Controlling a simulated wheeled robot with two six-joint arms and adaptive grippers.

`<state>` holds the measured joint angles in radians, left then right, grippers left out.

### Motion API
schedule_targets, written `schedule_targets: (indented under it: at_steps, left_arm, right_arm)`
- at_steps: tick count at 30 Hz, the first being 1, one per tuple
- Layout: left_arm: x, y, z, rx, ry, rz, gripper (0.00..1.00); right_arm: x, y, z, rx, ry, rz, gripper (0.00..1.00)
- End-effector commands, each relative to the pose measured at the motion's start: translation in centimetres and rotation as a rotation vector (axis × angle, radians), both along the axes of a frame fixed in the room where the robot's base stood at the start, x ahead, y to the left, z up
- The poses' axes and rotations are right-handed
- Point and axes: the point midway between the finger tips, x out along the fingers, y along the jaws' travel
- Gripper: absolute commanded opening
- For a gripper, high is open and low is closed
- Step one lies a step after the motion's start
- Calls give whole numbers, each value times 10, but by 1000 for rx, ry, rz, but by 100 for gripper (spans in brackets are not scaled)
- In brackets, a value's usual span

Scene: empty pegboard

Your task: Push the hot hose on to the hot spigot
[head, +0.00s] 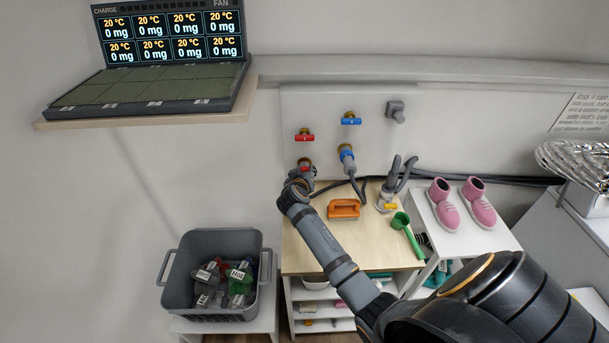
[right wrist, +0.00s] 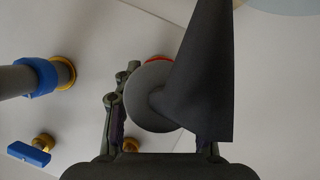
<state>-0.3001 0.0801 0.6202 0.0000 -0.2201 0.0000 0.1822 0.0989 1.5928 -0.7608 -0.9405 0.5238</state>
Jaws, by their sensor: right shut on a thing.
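My right gripper (head: 300,181) is at the wall panel, just below the red-handled hot valve (head: 305,135). In the right wrist view its fingers (right wrist: 160,118) are shut on the hot hose (right wrist: 205,75), a dark grey piece with a round grey end. The hot spigot (head: 304,162) is at the gripper's tip in the head view. In the right wrist view, a sliver of red (right wrist: 158,57) shows behind the hose's round end. The hose end hides most of the spigot, so I cannot tell whether they touch. My left gripper is not in view.
Right of the hot spigot, a hose sits at the blue cold spigot (head: 346,153) under a blue valve (head: 351,119). An orange-handled brush (head: 343,209) and green scoop (head: 405,232) lie on the wooden top (head: 302,258). A grey basket (head: 215,302) stands lower left.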

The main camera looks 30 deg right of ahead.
Motion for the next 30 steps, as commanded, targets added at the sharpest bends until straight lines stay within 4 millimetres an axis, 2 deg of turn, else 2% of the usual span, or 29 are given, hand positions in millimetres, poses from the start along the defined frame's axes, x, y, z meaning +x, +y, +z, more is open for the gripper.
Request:
schedule_targets:
  at_steps: [15, 16, 21, 30]
  left_arm:
    - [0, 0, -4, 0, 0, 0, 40]
    - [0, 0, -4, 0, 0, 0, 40]
    - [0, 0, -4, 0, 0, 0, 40]
    - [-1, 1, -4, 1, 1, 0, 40]
  right_arm:
    - [9, -5, 4, -3, -8, 1, 6]
    - [9, -5, 4, -3, -8, 1, 45]
    - [9, -5, 3, -3, -5, 1, 67]
    - [8, -4, 2, -1, -3, 1, 67]
